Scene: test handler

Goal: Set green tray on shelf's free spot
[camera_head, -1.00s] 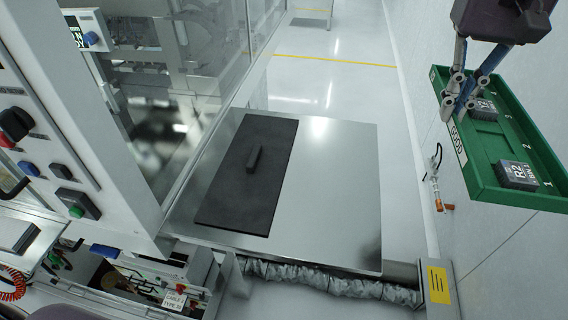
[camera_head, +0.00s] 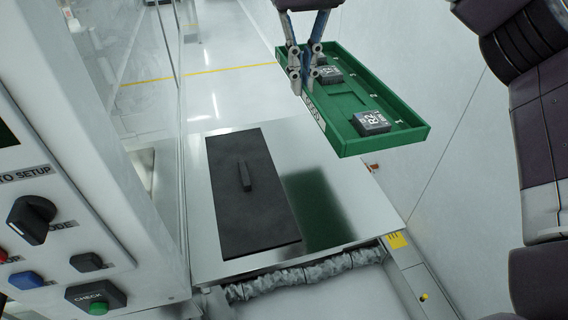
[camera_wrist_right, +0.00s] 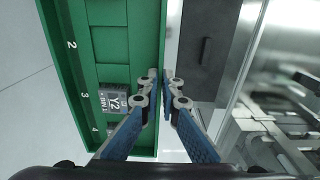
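The green tray (camera_head: 392,143) hangs in the air at the upper middle of the head view, above the back right of the metal shelf (camera_head: 365,222). It carries a dark block marked R2 (camera_head: 372,123) and one marked Y2 (camera_head: 329,75), also visible in the right wrist view (camera_wrist_right: 113,98). My right gripper (camera_head: 302,80) is shut on the tray's left long wall. The wrist view shows the fingertips (camera_wrist_right: 160,92) pinching that wall. The shelf's right part is bare metal and reflects the green. My left gripper is not in view.
A flat black plate (camera_head: 235,212) with a raised bar (camera_head: 244,176) covers the shelf's left part. A machine cabinet with a control panel (camera_head: 60,235) and glass stands to the left.

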